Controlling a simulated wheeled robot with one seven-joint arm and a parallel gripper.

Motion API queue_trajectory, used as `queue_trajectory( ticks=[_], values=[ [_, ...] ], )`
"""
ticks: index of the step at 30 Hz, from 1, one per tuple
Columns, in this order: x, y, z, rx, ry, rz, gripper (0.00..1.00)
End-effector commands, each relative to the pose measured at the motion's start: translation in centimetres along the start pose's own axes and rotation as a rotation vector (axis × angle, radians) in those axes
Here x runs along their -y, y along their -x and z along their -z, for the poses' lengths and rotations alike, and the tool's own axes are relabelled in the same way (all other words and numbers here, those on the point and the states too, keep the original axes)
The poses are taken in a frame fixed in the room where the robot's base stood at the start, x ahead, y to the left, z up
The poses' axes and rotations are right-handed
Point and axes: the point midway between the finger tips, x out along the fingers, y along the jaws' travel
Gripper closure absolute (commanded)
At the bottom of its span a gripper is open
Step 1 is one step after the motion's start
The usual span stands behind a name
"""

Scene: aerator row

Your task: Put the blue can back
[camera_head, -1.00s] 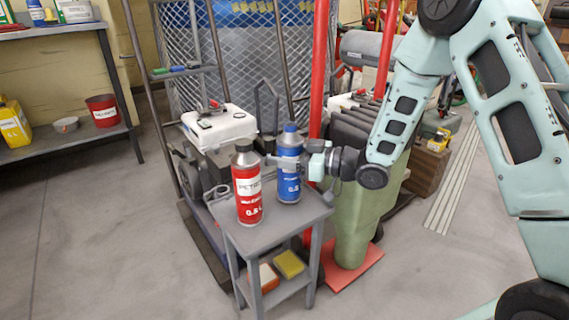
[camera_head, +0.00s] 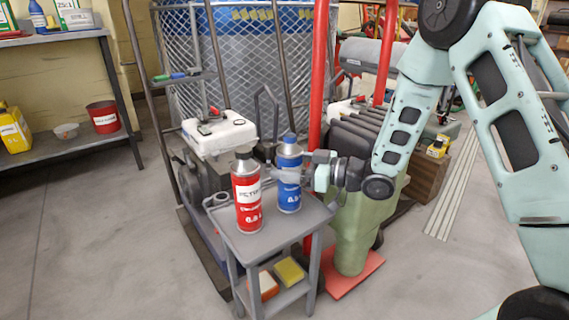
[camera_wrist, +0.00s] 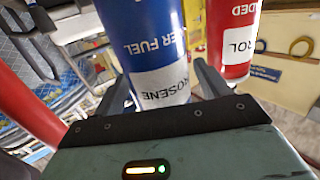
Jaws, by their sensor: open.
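The blue can (camera_head: 289,188) stands upright on the top of a small grey stand (camera_head: 262,240). The red can (camera_head: 247,195) stands upright just left of it and nearer the camera. My gripper (camera_head: 288,175) reaches in from the right at the blue can's upper body. In the wrist view my gripper (camera_wrist: 160,90) is open, its dark fingers on either side of the blue can (camera_wrist: 150,40), whose label reads "KEROSENE". The red can (camera_wrist: 230,35) shows just beyond the right finger. Whether a finger touches the blue can is hard to tell.
A red post (camera_head: 318,90) rises close behind my gripper. A white-topped machine (camera_head: 218,133) is behind the cans. Yellow and orange items lie on the stand's lower shelf. The floor at left is clear.

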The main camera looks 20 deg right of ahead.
Motion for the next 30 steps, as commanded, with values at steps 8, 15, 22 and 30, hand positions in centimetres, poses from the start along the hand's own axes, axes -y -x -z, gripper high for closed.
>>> queue_trajectory(
  ticks=[8, 15, 22, 30],
  values=[
    [-0.1, 6.0, 0.3, 0.001, -0.004, -0.005, 0.25],
    [0.0, 9.7, 0.2, -0.001, -0.001, -0.002, 0.25],
    [0.0, 10.8, 0.0, -0.001, -0.001, 0.001, 0.25],
    [0.0, 10.8, 0.0, -0.001, 0.000, 0.001, 0.25]
  ],
)
